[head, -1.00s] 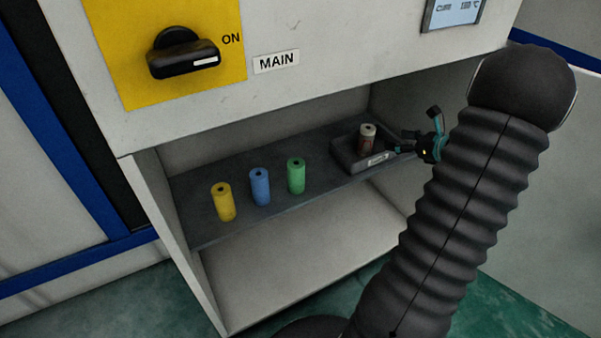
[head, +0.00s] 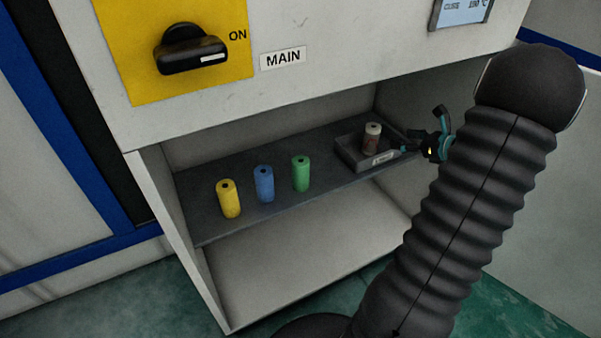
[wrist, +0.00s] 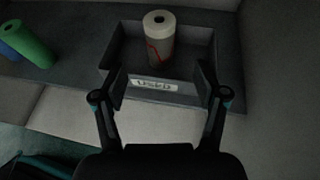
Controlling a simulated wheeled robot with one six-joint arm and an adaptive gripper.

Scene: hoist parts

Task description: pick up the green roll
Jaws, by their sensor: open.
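The green roll (head: 301,174) stands upright on the dark shelf, to the right of the blue and yellow rolls. In the wrist view the green roll (wrist: 30,42) shows at the upper left, cut by nothing but lying well to the left of the fingers. My gripper (head: 408,149) is at the right end of the shelf, by the front right of a dark tray. In the wrist view my gripper (wrist: 161,98) is open, its fingers apart at the front of the tray. Nothing is held between them.
The blue roll (head: 264,184) and yellow roll (head: 229,199) stand left of the green one. The tray (wrist: 180,97), labelled USED, holds a pale roll with a red mark (wrist: 159,40). The cabinet's upper panel (head: 330,62) overhangs the shelf (head: 265,215).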

